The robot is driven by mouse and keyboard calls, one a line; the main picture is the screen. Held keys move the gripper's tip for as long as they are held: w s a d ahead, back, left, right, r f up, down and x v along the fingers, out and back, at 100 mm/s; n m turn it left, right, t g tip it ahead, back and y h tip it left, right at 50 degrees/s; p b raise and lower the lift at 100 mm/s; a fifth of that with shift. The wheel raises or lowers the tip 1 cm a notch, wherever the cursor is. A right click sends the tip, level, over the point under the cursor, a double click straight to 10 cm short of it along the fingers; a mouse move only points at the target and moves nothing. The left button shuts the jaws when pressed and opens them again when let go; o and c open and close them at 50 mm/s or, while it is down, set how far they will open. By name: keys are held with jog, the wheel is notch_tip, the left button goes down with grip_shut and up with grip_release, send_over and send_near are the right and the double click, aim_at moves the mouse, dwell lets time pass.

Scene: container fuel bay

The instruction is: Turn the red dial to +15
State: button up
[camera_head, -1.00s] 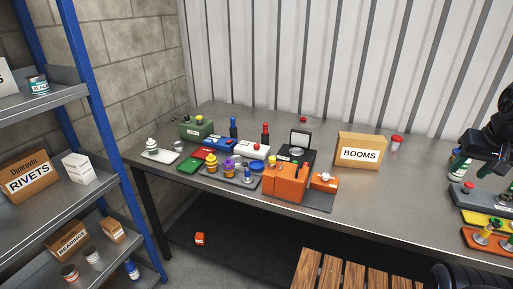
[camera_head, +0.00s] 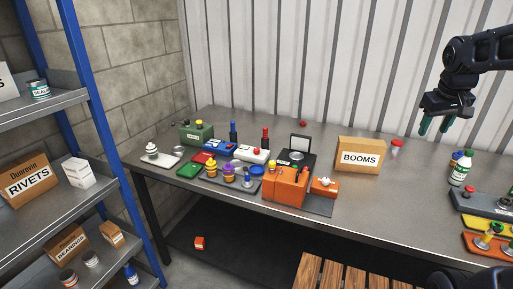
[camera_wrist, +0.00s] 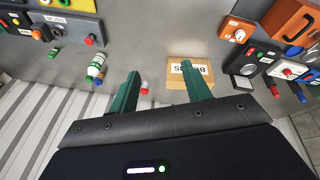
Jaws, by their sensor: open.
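A small white box (camera_head: 250,155) among the devices left of centre on the bench carries a red round knob (camera_head: 257,150). It may be the red dial, but its scale is too small to read. The white box also shows at the right of the wrist view (camera_wrist: 290,71). My gripper (camera_head: 434,127) hangs above the right part of the bench, its green fingers apart and empty, well away from that box. The fingers also show in the wrist view (camera_wrist: 160,84), with clear space between their tips.
A white bottle (camera_head: 461,169) stands at right near yellow and orange panels. An orange box (camera_head: 286,187) stands in front of the devices. The front middle of the bench is clear.

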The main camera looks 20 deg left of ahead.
jog(key=w+a+r+n, duration=0.1)
jog(key=w+a+n, duration=0.3)
jog(key=w+a, duration=0.7)
jog(key=n+g, duration=0.4)
jog(key=n, duration=0.8)
send_over(257, 149)
notch_tip(257, 149, down, 21)
notch_tip(257, 149, down, 10)
jog(key=shift+w+a+f, duration=0.15)
jog(key=c, duration=1)
